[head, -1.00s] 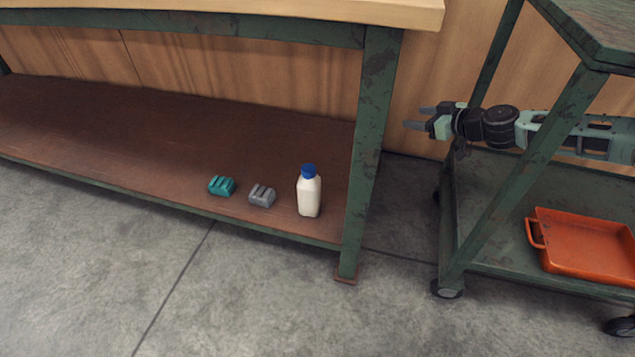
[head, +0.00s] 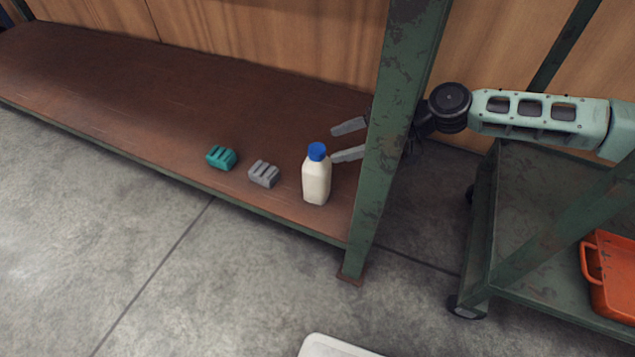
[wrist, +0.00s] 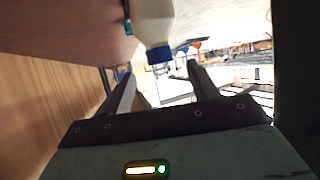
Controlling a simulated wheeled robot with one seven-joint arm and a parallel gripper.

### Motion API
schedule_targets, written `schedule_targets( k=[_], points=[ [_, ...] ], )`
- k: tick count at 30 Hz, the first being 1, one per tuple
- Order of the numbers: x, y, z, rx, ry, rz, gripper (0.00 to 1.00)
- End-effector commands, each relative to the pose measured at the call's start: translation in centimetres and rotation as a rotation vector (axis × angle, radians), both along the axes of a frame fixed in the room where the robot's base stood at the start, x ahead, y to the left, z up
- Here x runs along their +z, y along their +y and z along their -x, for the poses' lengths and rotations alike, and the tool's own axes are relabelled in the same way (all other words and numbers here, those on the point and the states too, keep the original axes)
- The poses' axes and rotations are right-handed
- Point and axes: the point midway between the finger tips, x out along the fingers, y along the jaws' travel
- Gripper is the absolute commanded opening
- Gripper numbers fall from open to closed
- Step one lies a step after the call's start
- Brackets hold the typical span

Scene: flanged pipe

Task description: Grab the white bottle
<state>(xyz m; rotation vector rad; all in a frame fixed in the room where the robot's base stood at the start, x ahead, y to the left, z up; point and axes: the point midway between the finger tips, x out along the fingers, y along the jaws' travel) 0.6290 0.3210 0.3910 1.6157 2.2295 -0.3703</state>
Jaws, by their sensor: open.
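The white bottle (head: 316,180) with a blue cap stands upright on the brown lower shelf (head: 120,95) near its right end. In the wrist view the bottle (wrist: 152,22) appears upside down, cap downward, ahead of the fingers. My gripper (head: 349,140) is open and empty, reaching in past the green table leg (head: 398,130). Its fingertips are just right of the bottle, near cap height and seemingly a little behind it. The wrist view shows both fingers (wrist: 160,82) spread, with the bottle beyond their tips. The leg hides the base of my gripper.
A teal block (head: 221,157) and a grey block (head: 264,174) lie left of the bottle. A green cart (head: 475,260) with an orange tray (head: 612,275) stands at the right. A wooden wall is behind. Shelf room further left is clear.

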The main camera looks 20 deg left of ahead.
Motion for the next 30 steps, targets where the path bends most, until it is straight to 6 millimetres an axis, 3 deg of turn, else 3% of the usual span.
schedule_targets(
  k=[3, 11, 21, 30],
  points=[
    [-1.2, 1.6, 0.5, 0.001, -0.002, -0.001, 0.59],
    [-1.8, 3.1, 0.9, -0.002, -0.001, 0.0, 0.59],
    [-3.7, 6.6, 2.1, -0.001, 0.0, 0.0, 0.59],
    [-3.6, 7.0, 2.2, -0.003, 0.0, -0.001, 0.59]
  ],
)
